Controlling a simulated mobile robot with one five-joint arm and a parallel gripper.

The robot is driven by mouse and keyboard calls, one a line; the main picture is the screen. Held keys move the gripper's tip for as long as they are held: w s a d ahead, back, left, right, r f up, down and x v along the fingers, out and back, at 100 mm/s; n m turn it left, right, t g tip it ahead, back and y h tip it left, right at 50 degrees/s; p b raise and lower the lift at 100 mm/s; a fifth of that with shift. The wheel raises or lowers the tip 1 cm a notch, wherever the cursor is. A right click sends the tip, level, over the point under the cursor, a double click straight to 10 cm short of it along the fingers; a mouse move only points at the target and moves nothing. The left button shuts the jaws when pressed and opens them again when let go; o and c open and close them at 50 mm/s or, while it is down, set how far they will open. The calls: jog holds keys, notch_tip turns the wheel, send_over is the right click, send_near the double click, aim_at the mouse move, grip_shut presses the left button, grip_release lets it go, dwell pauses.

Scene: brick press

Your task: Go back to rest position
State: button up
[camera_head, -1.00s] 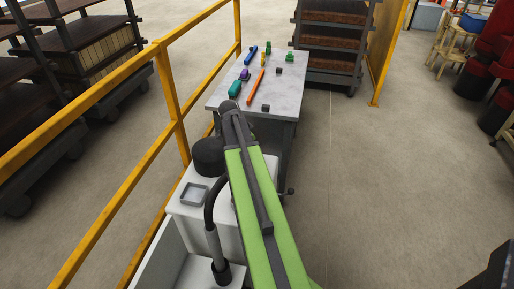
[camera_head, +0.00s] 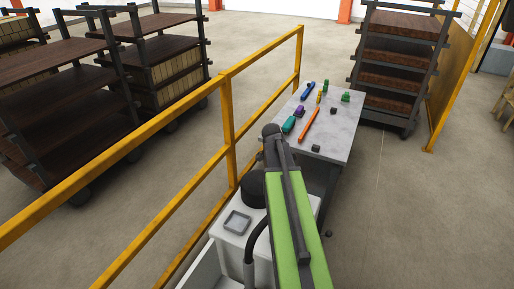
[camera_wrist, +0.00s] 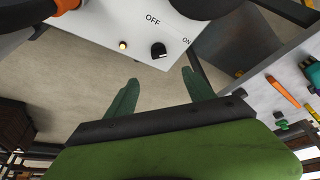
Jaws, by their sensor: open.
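My gripper (camera_wrist: 160,92) shows in the wrist view with its two green fingers apart and nothing between them. Beyond the fingertips is bare floor, with a white panel above them. In the head view my green arm reaches forward over the white box, and the fingers cannot be made out there. The white panel (camera_wrist: 105,22) carries OFF and ON lettering, a black knob (camera_wrist: 158,50) and a small lit yellow lamp (camera_wrist: 123,45).
A grey table (camera_head: 338,143) holds several coloured tools, including an orange one (camera_head: 309,124) and a teal one (camera_head: 289,125). A yellow railing (camera_head: 228,110) runs along the left. Shelf carts (camera_head: 403,60) stand behind. Floor is open on the right.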

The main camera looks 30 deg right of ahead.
jog(key=w+a+n+t, duration=0.1)
jog(key=w+a+n, duration=0.15)
jog(key=a, duration=0.65)
jog(key=w+a+n, duration=0.1)
jog(key=w+a, duration=0.2)
jog(key=a, duration=0.5)
jog(key=s+a+f+n+y, duration=0.1)
jog(key=s+a+n+y, duration=0.1)
jog(key=a+n, duration=0.6)
jog(key=s+a+n+y, duration=0.2)
jog(key=s+a+n, duration=0.1)
jog(key=a+n, duration=0.6)
jog(key=a, duration=0.4)
jog(key=shift+f, duration=0.4)
